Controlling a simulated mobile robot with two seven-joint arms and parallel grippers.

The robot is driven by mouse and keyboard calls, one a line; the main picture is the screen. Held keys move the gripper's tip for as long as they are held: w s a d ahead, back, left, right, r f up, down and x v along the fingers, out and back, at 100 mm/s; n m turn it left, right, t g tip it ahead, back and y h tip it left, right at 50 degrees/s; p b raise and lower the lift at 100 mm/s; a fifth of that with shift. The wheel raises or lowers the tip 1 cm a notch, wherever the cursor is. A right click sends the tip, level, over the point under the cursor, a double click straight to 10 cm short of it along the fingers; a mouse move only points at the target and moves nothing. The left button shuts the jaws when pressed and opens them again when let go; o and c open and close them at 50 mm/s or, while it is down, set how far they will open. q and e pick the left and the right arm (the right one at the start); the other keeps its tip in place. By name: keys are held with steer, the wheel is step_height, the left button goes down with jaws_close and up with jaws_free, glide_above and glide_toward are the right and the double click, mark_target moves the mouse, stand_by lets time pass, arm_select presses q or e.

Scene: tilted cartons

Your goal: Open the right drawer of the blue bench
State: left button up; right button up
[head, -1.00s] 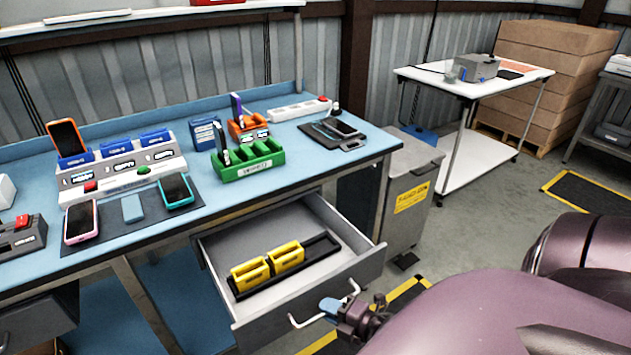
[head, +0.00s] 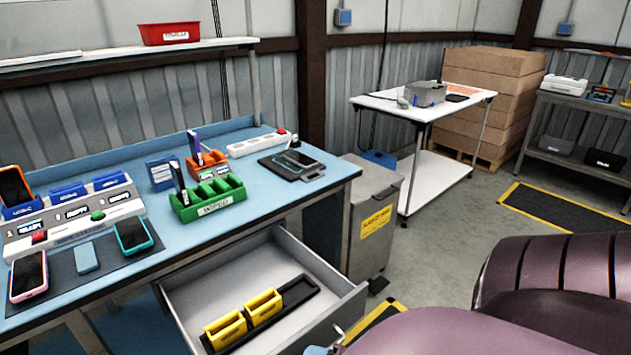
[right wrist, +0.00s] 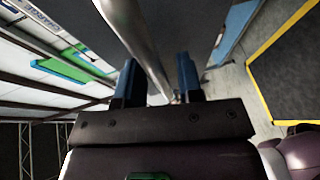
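The blue bench (head: 122,258) fills the left of the head view. Its right drawer (head: 338,305) is pulled out well clear of the bench, with its inside in full view. The drawer's handle (head: 337,338) is at the bottom edge of the head view, partly cut off. My right gripper (head: 318,350) is at this handle, mostly below the picture. In the right wrist view, its two blue fingers (right wrist: 159,82) stand on either side of a silver bar, which looks like the handle, with little gap. My left gripper is out of view.
Yellow holders (head: 245,320) sit in a black tray inside the drawer. A grey bin (head: 375,215) stands right of the bench. A white table (head: 420,108) and stacked cartons (head: 490,95) are farther back. Open floor (head: 450,210) lies to the right.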

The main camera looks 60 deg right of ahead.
steer(key=v, duration=1)
steer(key=shift+s, duration=0.4)
steer(key=shift+d, duration=0.1)
